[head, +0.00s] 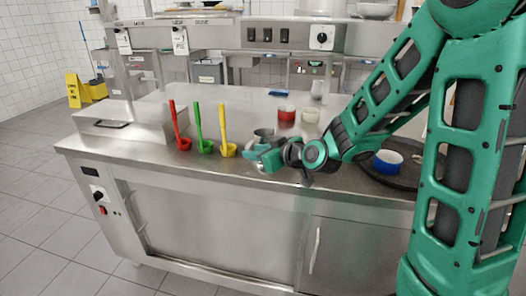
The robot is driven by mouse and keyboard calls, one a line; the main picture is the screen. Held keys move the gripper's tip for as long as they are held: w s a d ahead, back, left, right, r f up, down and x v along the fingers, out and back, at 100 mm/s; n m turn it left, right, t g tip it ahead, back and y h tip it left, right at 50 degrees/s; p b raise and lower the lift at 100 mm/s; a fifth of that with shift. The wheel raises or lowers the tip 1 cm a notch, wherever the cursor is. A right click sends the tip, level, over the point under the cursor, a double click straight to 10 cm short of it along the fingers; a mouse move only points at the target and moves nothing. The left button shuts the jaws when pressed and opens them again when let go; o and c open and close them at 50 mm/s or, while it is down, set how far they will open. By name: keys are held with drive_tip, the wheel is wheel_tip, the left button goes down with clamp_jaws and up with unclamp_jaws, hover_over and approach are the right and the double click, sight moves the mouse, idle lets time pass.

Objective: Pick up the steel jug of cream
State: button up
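A small grey metal vessel (264,132) stands on the steel counter just behind my gripper. Its lower part is hidden, and I cannot see what is in it. Another small grey, jug-like vessel (317,89) stands upright farther back, right of centre. I cannot tell from this view which of the two is the jug of cream. My gripper (259,156) is low over the front part of the counter, pointing left, in front of the nearer vessel. Its fingers are small and overlap in this view, so their opening and any contact are unclear.
Red, green and yellow ladles (225,133) stand left of my gripper. A red bowl (286,113) and a cream-coloured bowl (311,115) are behind it. A blue bowl (388,161) sits on a dark round tray (408,178) at right. The counter's front edge is close to my gripper.

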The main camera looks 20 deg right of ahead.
drive_tip(key=x, duration=0.9)
drive_tip(key=shift+f, duration=0.1)
clamp_jaws()
idle(1.4)
